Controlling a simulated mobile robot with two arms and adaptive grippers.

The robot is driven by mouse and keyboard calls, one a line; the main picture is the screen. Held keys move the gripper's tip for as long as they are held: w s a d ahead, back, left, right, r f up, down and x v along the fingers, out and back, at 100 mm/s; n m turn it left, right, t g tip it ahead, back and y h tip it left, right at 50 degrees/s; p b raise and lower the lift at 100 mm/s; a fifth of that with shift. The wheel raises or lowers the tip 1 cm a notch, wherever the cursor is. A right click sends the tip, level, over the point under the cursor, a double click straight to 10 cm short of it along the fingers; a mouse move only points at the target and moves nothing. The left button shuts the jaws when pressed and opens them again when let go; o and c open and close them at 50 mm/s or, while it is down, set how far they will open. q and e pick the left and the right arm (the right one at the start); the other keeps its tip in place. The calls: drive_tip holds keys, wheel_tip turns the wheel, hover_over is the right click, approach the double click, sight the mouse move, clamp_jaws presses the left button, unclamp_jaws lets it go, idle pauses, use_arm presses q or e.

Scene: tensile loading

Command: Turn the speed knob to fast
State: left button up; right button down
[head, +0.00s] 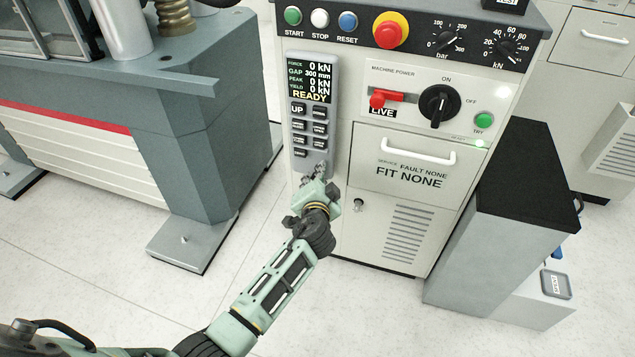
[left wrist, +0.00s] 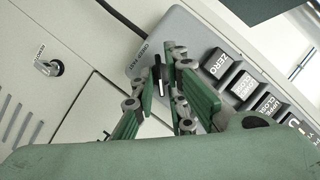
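The handheld control panel (head: 314,118) hangs on the front of the cream machine cabinet, its display reading READY. My left gripper (head: 320,170) is at the panel's lower end and hides that part in the head view. In the left wrist view, a small dark knob with a white line (left wrist: 159,78), apparently the speed knob, sits at the panel's end between the two green fingers of my left gripper (left wrist: 161,72). The fingers are close together, one on each side of the knob; I cannot tell whether they touch it. My right gripper is not in view.
Panel buttons (left wrist: 216,64), including ZERO, lie close to the fingers. A large black power knob (head: 437,105) and a red switch (head: 384,99) are to the right. A drawer handle (head: 418,151) protrudes below them. A keyed lock (left wrist: 48,68) is left of the panel.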

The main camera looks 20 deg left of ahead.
use_arm(q)
drive_tip(key=v, duration=1.2)
